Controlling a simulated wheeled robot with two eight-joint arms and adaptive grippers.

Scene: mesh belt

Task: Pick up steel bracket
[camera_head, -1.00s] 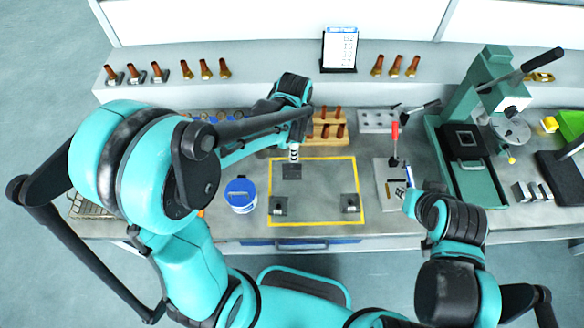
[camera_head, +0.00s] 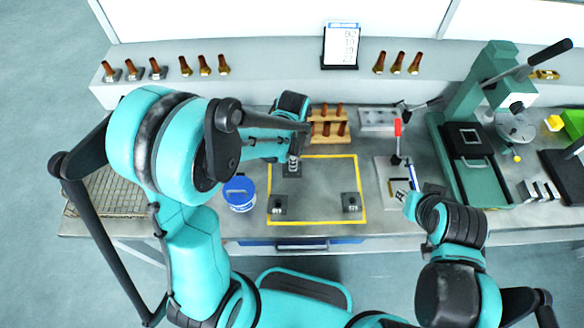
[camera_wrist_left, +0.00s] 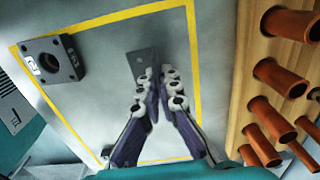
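The steel bracket is a dark flat plate with holes (camera_wrist_left: 139,64), lying inside the yellow-outlined area; in the head view its dark edge (camera_head: 291,174) shows under my left gripper (camera_head: 294,164). In the left wrist view, the fingers of my left gripper (camera_wrist_left: 160,72) are close together right at the bracket, with the left finger covering part of it. Whether they grip it is not clear. My right gripper (camera_head: 404,192) is low over the bench at the right, its fingers too small and partly hidden to read.
Two dark blocks, left (camera_head: 278,207) and right (camera_head: 351,202), sit in the near corners of the yellow outline (camera_head: 318,222). A blue-lidded tub (camera_head: 240,195) stands left of it. A wooden rack (camera_head: 321,129) with copper-coloured pieces stands behind. A green press (camera_head: 468,150) is at the right.

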